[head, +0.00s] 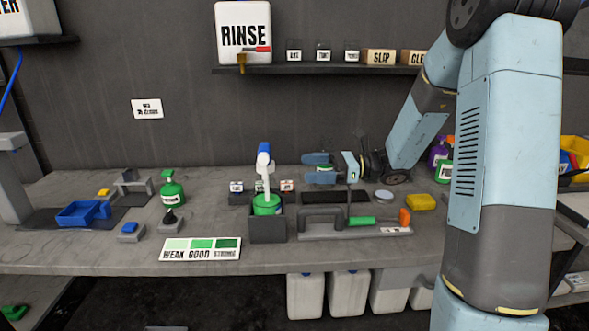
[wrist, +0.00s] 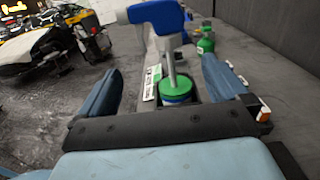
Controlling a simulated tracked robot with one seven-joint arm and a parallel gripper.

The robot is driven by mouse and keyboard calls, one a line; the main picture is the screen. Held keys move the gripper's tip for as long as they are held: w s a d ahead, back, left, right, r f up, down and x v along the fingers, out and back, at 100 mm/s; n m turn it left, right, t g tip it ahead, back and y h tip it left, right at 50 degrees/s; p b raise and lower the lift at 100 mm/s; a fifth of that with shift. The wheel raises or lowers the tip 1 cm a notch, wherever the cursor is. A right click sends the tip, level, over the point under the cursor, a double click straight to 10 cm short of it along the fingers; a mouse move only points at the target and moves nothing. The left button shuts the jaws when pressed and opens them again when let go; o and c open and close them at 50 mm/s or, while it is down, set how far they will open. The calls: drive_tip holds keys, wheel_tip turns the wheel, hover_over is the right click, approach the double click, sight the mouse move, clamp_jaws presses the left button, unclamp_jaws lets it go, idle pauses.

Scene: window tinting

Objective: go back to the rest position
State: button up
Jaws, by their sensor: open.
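My gripper (head: 308,168) is open over the back middle of the bench, with its two blue fingers pointing left. A spray bottle with a green body and a white and blue head (head: 266,180) stands upright in a dark grey holder (head: 267,229), left of the fingertips and apart from them in the head view. In the wrist view my gripper's fingers (wrist: 160,66) are spread wide, and the spray bottle (wrist: 174,84) shows beyond them, lined up with the gap. Nothing is held. My blue arm covers the right part of the head view.
A grey tool stand (head: 345,232) with a handle lies in front of my gripper. A green spray bottle (head: 172,189), a blue tray (head: 83,213) and a shade card (head: 200,249) sit left. A yellow sponge (head: 420,202) sits right. A shelf (head: 320,69) with a RINSE tank (head: 243,32) hangs above.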

drive_tip(key=s+d+r+n+g+h, duration=0.2)
drive_tip(key=s+n+h, duration=0.8)
drive_tip(key=s, duration=0.6)
drive_tip(key=s+d+r+n+t+h, duration=0.5)
drive_tip(key=s+d+n+t+h, duration=0.1)
drive_tip(key=s+d+n+h, duration=0.1)
drive_tip(key=shift+s+d+r+n+h, duration=0.15)
drive_tip(key=shift+s+d+n+h, duration=0.25)
drive_tip(key=shift+s+d, duration=0.65)
drive_tip(key=shift+s+d+r+n+t, duration=0.15)
drive_tip(key=shift+d+r+n+t, duration=0.15)
drive_tip(key=shift+d+n, duration=0.1)
drive_tip(key=shift+c, duration=0.4)
drive_tip(key=m+g+y, duration=0.5)
drive_tip(key=m+y, duration=1.3)
drive_tip(key=m, duration=0.1)
approach(273, 168)
drive_tip(key=shift+a+r, duration=0.1)
drive_tip(key=shift+a, duration=4.55)
drive_tip(key=c, duration=1)
